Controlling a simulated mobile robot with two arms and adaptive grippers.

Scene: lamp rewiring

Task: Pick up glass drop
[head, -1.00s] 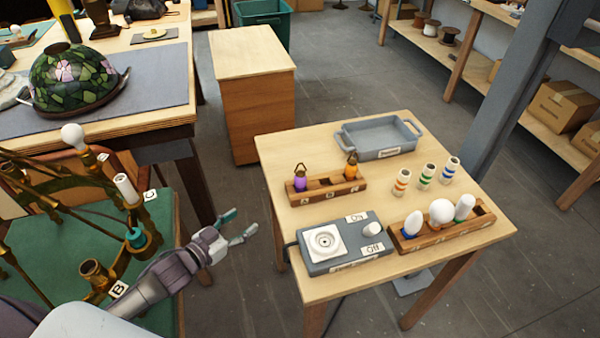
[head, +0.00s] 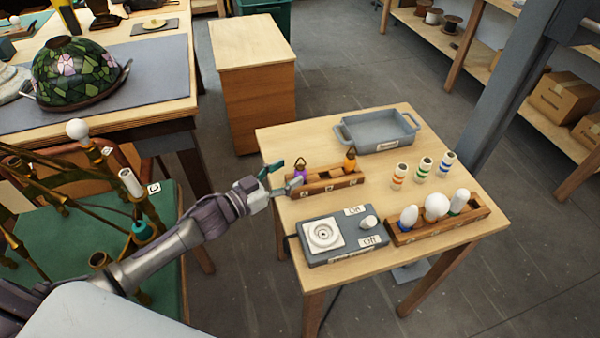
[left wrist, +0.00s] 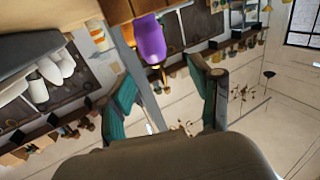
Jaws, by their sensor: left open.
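A purple glass drop (head: 298,172) with a dark hook stands in the left end of a small wooden rack on the light wooden table. An orange glass drop (head: 350,160) stands at the right end of the same rack (head: 333,181). My left gripper (head: 284,178) is open and empty at the rack's left end, close to the purple drop and partly in front of it. In the left wrist view the purple drop (left wrist: 150,40) lies beyond the open teal-padded fingers (left wrist: 165,100). I cannot tell whether a finger touches it. My right gripper is out of view.
A grey tray (head: 378,146) stands behind the rack. A grey tester box (head: 345,240) is in front, with a wooden bulb rack (head: 440,232) beside it. Several striped cylinders stand right of the drop rack. A brass lamp frame (head: 125,215) stands at left.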

